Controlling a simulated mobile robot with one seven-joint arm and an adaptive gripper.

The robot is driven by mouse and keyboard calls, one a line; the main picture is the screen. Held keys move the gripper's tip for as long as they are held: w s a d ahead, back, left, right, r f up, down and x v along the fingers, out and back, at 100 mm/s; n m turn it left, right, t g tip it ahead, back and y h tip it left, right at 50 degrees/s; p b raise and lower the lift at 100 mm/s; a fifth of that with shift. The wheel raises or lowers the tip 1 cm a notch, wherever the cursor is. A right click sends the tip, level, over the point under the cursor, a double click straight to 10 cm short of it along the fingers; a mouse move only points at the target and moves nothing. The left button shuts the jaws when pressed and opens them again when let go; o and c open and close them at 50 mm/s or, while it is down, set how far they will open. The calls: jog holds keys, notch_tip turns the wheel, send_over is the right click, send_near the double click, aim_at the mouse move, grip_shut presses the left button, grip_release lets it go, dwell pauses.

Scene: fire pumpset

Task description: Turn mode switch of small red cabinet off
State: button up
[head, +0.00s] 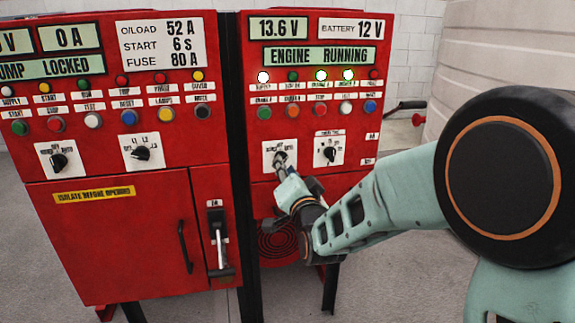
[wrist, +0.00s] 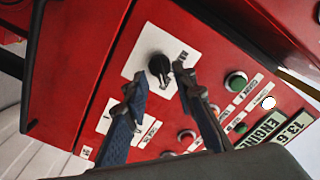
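The small red cabinet (head: 262,185) stands on the right in the head view. Two black rotary switches on white plates sit low on its front: a left one (head: 281,153) and a right one (head: 329,154). Their labels are too small to read. My gripper (head: 283,166) is at the left switch and partly covers it. In the wrist view, my gripper (wrist: 157,86) is open, and the left switch's black knob (wrist: 158,67) shows between and just beyond the fingertips. Contact cannot be told. One finger partly hides the right switch's plate (wrist: 118,112).
A larger red cabinet (head: 120,225) with its own switches and a lever handle (head: 218,240) stands at left. Buttons and lamps sit above the switches. The small cabinet's display (head: 319,56) reads "ENGINE RUNNING".

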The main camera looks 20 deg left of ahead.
jog(key=shift+x, duration=1.4)
grip_shut()
